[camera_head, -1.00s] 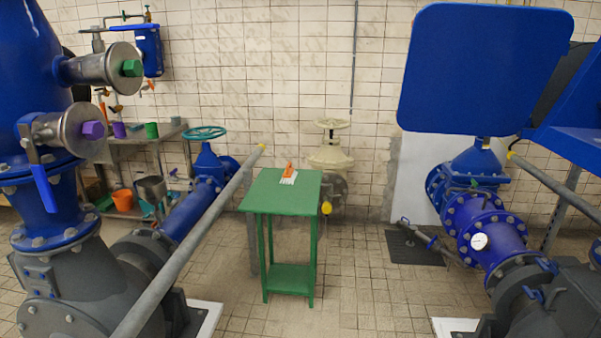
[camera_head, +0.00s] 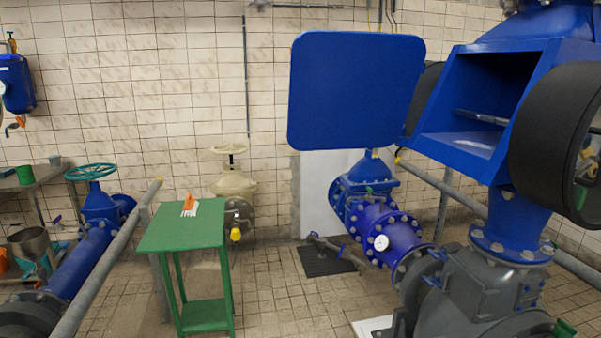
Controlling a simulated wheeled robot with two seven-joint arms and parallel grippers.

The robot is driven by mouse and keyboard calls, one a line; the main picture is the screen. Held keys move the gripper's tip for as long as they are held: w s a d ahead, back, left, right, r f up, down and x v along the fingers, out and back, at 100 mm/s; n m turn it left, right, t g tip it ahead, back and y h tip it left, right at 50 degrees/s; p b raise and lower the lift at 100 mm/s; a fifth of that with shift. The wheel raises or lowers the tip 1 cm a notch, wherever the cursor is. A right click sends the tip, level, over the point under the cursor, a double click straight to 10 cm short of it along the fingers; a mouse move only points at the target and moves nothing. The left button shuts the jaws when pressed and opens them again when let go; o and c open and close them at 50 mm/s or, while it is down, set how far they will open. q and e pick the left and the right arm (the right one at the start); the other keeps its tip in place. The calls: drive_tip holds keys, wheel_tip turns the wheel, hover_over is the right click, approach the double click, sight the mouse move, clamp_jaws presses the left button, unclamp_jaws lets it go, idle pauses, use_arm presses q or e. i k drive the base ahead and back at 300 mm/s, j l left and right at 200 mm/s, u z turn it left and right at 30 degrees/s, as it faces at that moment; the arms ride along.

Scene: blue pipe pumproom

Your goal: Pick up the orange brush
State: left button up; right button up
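The orange brush (camera_head: 189,202) sits on the top of the green table (camera_head: 181,235), near its back edge. It looks like an orange handle or block with a white bristle-like part, small in view. The table stands left of centre on the tiled floor. Neither of my grippers shows in the head view.
A grey rail (camera_head: 115,245) runs along the table's left, beside a blue pipe with a teal handwheel (camera_head: 90,172). Blue valves and pipes (camera_head: 385,228) fill the right. A dark floor mat (camera_head: 325,260) lies right of the table. Tiled floor (camera_head: 275,300) is open in front.

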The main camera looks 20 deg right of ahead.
sight(190, 205)
drive_tip(key=i+u, duration=0.2)
drive_tip(key=u, duration=0.5)
drive_tip(key=i+l+u, duration=0.7)
drive_tip(key=i+l, duration=0.3)
drive_tip(key=l, duration=0.15)
